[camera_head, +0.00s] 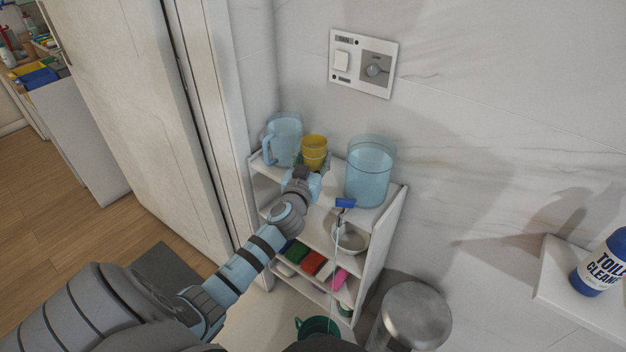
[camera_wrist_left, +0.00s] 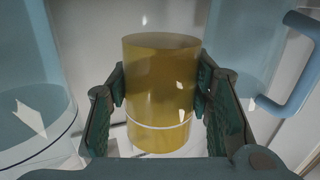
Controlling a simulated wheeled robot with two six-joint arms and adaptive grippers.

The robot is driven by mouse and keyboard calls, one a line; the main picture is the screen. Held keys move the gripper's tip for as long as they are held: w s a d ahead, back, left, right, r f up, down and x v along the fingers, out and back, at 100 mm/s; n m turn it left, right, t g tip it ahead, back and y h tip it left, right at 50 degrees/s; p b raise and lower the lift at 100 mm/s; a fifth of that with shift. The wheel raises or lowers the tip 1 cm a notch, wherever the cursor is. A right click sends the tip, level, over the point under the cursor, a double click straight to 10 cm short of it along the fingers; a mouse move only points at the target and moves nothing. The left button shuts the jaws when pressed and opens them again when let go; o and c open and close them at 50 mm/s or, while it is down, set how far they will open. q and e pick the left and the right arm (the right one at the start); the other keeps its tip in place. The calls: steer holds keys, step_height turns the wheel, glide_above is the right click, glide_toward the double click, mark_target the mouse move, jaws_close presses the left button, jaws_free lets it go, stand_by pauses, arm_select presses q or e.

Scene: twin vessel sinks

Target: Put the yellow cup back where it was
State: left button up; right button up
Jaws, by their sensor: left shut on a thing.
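The yellow cup (camera_head: 314,146) is at the top of the white shelf unit, between a blue pitcher and a clear blue container. My left gripper (camera_head: 313,168) reaches it from the front. In the left wrist view the yellow cup (camera_wrist_left: 158,85) stands upright between the two dark fingers (camera_wrist_left: 162,88), which are closed on its sides. I cannot tell whether its base touches the shelf. The gripper hides part of the cup in the head view. My right gripper is not in view.
The blue pitcher (camera_head: 284,140) stands close left of the cup; the blue container (camera_head: 369,172) stands to the right. Lower on the shelf unit (camera_head: 380,235) are a bowl (camera_head: 349,238) and colored sponges (camera_head: 312,262). A metal bin (camera_head: 415,312) is to the right. The wall is behind.

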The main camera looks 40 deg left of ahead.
arm_select(q)
step_height(320, 180, down, 4)
steer(key=shift+s+f+b, duration=0.1)
steer(key=shift+f+b, duration=0.1)
steer(key=shift+b, duration=0.95)
steer(key=shift+f, duration=0.1)
steer(key=o, duration=1.2)
